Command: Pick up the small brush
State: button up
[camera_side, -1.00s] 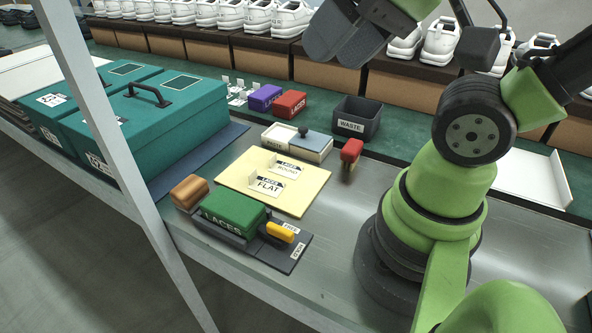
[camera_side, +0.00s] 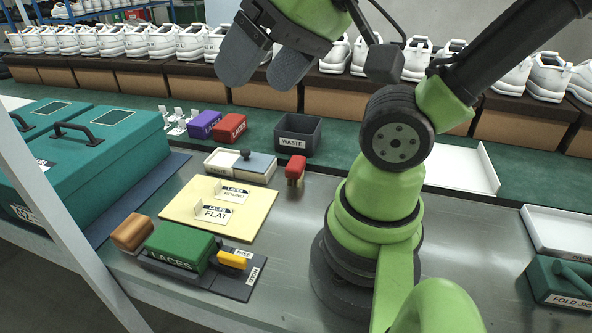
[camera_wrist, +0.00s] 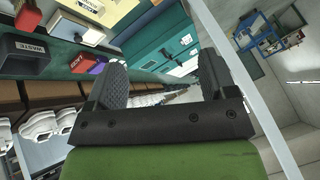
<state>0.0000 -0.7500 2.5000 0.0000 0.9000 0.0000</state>
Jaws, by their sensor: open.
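A small upright piece with a red top and a tan lower part (camera_side: 295,168), possibly the small brush, stands on the grey bench right of the white two-part tray. A brown rounded block (camera_side: 132,232), which could also be a brush, lies at the left end of the dark holder. I cannot tell for certain which is the small brush. My gripper (camera_side: 262,76) is raised high above the bench, open and empty, apart from both pieces. Its two dark fingers stand apart in the wrist view (camera_wrist: 163,76).
A green LACES box (camera_side: 181,246) and a yellow piece (camera_side: 234,259) sit on the dark holder (camera_side: 232,285). Behind are the cream mat (camera_side: 180,205), white tray (camera_side: 222,161), WASTE bin (camera_side: 298,133), and red (camera_side: 230,127) and purple (camera_side: 203,124) boxes. Teal cases (camera_side: 110,150) stand left.

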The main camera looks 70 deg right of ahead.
jog(key=o, duration=0.3)
jog(key=w+d+f+n+g+h, duration=0.1)
jog(key=w+d+f+g, duration=0.1)
jog(key=w+d+f, duration=0.35)
jog(key=w+d+f+n+g+h, duration=0.1)
jog(key=w+d+f+g+h, duration=0.15)
jog(key=d, duration=0.65)
jog(key=s+d+f+g, duration=0.1)
jog(key=d+f, duration=0.1)
jog(key=f, duration=0.1)
jog(key=s+d+f+n+y, duration=0.1)
jog(key=d+f, duration=0.2)
jog(key=f, duration=0.1)
jog(key=s+d+f+n+g, duration=0.1)
jog(key=s+d+f, duration=0.1)
jog(key=d+f, duration=0.1)
jog(key=shift+d+f+g+y, duration=0.25)
jog(key=shift+g, duration=0.1)
send_over(296, 162)
notch_tip(296, 162, down, 4)
jog(key=shift+f, duration=3.1)
